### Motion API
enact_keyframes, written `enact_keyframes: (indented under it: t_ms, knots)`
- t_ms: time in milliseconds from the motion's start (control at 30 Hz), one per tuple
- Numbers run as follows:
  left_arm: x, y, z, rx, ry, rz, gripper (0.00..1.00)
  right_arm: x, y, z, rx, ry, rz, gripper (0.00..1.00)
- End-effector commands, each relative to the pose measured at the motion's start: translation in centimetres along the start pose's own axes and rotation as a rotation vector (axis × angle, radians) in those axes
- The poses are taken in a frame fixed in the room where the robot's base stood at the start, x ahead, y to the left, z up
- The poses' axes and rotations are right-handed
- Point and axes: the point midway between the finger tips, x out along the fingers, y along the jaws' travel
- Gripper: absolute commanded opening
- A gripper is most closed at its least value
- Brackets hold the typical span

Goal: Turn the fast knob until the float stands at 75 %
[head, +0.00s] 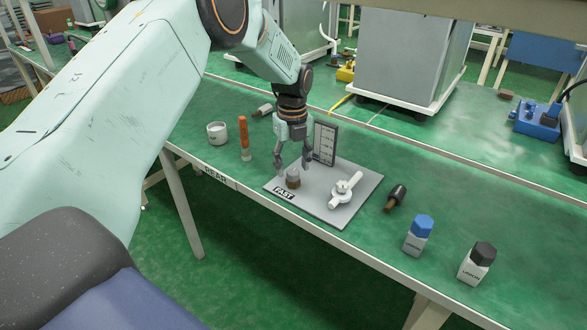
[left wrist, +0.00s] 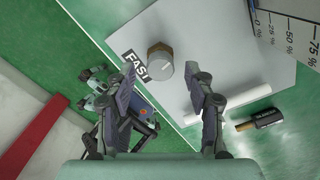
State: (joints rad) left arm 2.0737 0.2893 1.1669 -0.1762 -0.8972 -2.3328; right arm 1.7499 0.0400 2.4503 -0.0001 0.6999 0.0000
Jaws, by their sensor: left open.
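The fast knob (head: 292,180) is a small brown-grey knob on a grey plate (head: 325,210), beside the black FAST label (head: 284,193). It also shows in the left wrist view (left wrist: 160,60), near the label (left wrist: 134,67). The upright scale board (head: 325,143) stands at the plate's back; its 0 to 75 % marks show in the left wrist view (left wrist: 290,35). I cannot make out the float. My left gripper (head: 293,165) is open just above the knob, its fingers apart on either side in the left wrist view (left wrist: 163,76). My right gripper is not in view.
A white valve handle (head: 345,188) sits on the plate right of the knob. A white cup (head: 217,133) and orange-handled item (head: 244,137) stand left.

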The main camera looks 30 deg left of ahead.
Motion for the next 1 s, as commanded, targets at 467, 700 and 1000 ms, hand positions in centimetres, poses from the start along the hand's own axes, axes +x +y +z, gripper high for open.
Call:
enact_keyframes:
  t_ms: [467,700,1000]
  knots:
    - [1.59,-0.28,0.19,0.0,-0.001,0.0,0.54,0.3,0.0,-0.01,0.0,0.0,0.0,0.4]
    - [1.59,-0.32,0.21,0.001,-0.001,0.0,0.33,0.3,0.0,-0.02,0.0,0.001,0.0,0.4]
    - [1.55,-0.29,0.22,0.001,-0.001,0.001,0.08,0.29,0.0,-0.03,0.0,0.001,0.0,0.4]
